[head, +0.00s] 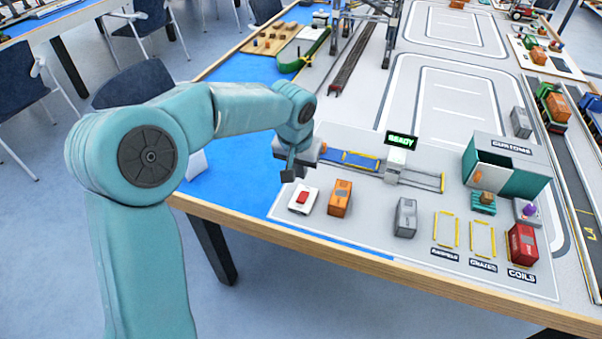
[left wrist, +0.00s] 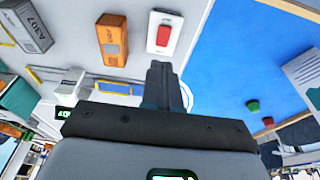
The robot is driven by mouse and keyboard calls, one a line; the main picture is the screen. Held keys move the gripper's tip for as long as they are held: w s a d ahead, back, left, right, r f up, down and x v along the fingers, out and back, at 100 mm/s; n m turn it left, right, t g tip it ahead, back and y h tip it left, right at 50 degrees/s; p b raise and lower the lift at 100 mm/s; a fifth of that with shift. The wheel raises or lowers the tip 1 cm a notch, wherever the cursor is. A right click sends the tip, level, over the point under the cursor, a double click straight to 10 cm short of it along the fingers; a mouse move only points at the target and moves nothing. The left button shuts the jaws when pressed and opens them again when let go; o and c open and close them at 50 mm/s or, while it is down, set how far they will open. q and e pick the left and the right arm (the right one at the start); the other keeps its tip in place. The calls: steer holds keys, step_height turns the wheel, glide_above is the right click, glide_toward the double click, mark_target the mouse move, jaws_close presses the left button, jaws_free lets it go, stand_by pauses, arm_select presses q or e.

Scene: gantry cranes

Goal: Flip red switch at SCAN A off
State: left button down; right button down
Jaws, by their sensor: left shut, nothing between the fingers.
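The red switch (head: 302,197) sits on a white base plate (head: 297,207) at the front left of the grey mat. It also shows in the left wrist view as a red rocker (left wrist: 163,37) on a white plate, just beyond my fingertips. My left gripper (head: 289,177) is shut and empty, a little behind and above the switch. In the left wrist view its closed fingers (left wrist: 158,68) point at the plate's near end, and I cannot tell whether they touch it. The READY sign (head: 401,139) is lit green on the scanner. My right gripper is not in view.
An orange container (head: 340,198) stands just right of the switch, and a grey container (head: 405,217) farther right. A scanner with yellow rails (head: 416,178) lies behind them. The teal CUSTOMS shed (head: 508,165) and a red container (head: 522,244) stand at the right. Blue surface lies left of the mat.

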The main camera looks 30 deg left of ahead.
mark_target(303, 201)
arm_select(q)
steer(key=x, duration=0.3)
steer(key=s+x, duration=0.1)
steer(key=x, duration=0.6)
steer(key=shift+s+d+f, duration=0.15)
steer(key=shift+d+f, duration=0.05)
steer(key=shift+f, duration=0.3)
